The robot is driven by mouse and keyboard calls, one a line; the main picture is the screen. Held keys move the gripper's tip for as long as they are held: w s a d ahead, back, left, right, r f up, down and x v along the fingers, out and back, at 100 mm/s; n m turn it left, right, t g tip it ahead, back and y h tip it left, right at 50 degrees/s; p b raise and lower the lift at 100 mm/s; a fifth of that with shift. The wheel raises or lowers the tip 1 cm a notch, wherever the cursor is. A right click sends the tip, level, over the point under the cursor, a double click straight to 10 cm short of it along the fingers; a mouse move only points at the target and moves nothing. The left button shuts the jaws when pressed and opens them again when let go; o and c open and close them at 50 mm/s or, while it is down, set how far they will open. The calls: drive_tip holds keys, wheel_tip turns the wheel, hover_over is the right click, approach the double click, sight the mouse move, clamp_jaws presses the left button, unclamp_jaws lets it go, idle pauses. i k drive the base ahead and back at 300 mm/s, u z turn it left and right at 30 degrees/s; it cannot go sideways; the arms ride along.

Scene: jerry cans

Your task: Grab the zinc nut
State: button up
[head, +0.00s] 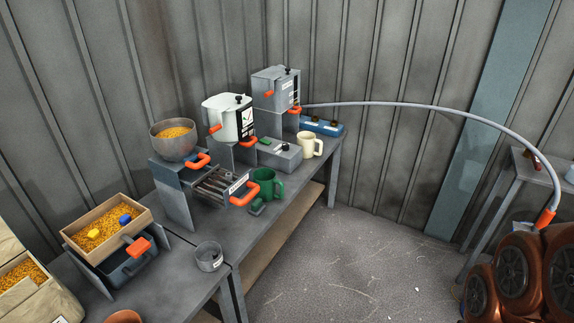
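I cannot pick out a zinc nut for certain in the head view. A small grey metal cup-like piece (209,257) stands on the near part of the workbench; I cannot tell what it is. A wooden box (75,248) at the left holds orange-yellow grains, with a small yellow piece (94,234) and a small blue piece (125,219) on top. A grey bowl (173,148) farther back holds similar grains. My gripper is not in view.
The grey workbench (222,233) runs along the wall. It carries a green mug (266,187), a cream mug (308,147), a white container (228,117) and a grey machine (276,89). Brown rounded objects (519,270) stand at bottom right, below a hose (430,106). The middle floor is clear.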

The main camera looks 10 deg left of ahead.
sight(228, 176)
drive_tip(key=z, duration=0.15)
drive_tip(key=i, duration=2.55)
drive_tip(key=u, duration=3.95)
